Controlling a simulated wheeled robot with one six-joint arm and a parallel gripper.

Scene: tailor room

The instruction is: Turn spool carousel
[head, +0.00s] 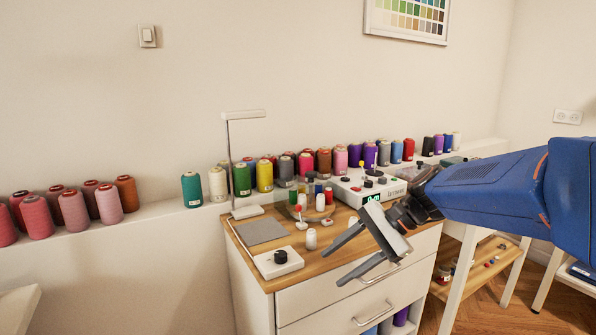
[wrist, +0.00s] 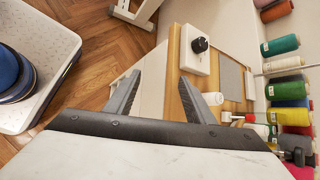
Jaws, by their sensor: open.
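The spool carousel (head: 303,213) appears to be the low round holder with several small coloured and white spools, on the wooden top of the white cabinet in the head view. It stands behind my gripper (head: 332,268), and its far side is partly hidden by spools. My gripper is open and empty, its two fingers pointing left in front of the cabinet's front edge. In the wrist view my gripper (wrist: 158,77) is open, with floor and the cabinet's edge between and beyond its fingers. I cannot clearly make out the carousel there.
A white box with a black knob (head: 279,262) and a grey mat (head: 262,232) lie on the cabinet's left part. A thin lamp (head: 229,160) rises behind them. A white control box (head: 367,187) stands at the back right. Large thread cones (head: 192,189) line the ledge.

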